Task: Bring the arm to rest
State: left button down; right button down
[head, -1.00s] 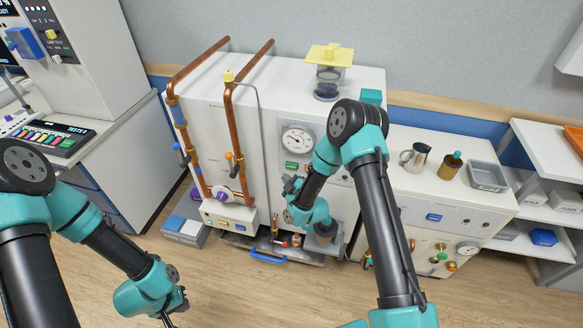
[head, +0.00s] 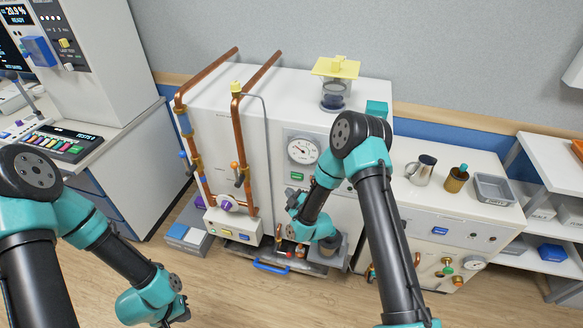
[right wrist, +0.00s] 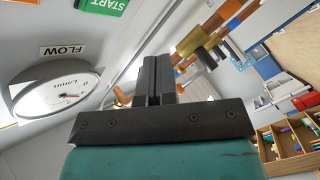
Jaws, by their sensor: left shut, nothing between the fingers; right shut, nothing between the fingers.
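My left arm comes in from the left in the head view and hangs over the floor, with its gripper (head: 181,314) low at the bottom edge. Its fingertips are hardly visible there. My right arm reaches down in front of the white machine (head: 268,141), with its gripper (head: 291,203) near the machine's front panel. In the right wrist view the right gripper (right wrist: 156,80) has its two dark fingers together with nothing between them. A flow gauge (right wrist: 58,95) and a green START label (right wrist: 103,4) show beside it.
Copper pipes (head: 240,140) with valve handles stand at the machine's front left. A blue-handled tray (head: 271,266) is low at its front. The wooden floor in front is open.

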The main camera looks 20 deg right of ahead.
jog(key=s+d+f+m+g, duration=0.1)
jog(key=s+m+g, duration=0.4)
jog(key=s, duration=0.5)
jog(key=s+d+f+m+g, duration=0.1)
jog(key=s+f+m+g, duration=0.3)
jog(key=s, duration=0.6)
jog(key=s+d+f+m+g, duration=0.1)
jog(key=s+m+g, duration=0.4)
jog(key=s, duration=0.6)
jog(key=shift+d+f+m+g, duration=0.3)
jog(key=shift+d+f+g, duration=0.05)
jog(key=shift+f+g, duration=0.55)
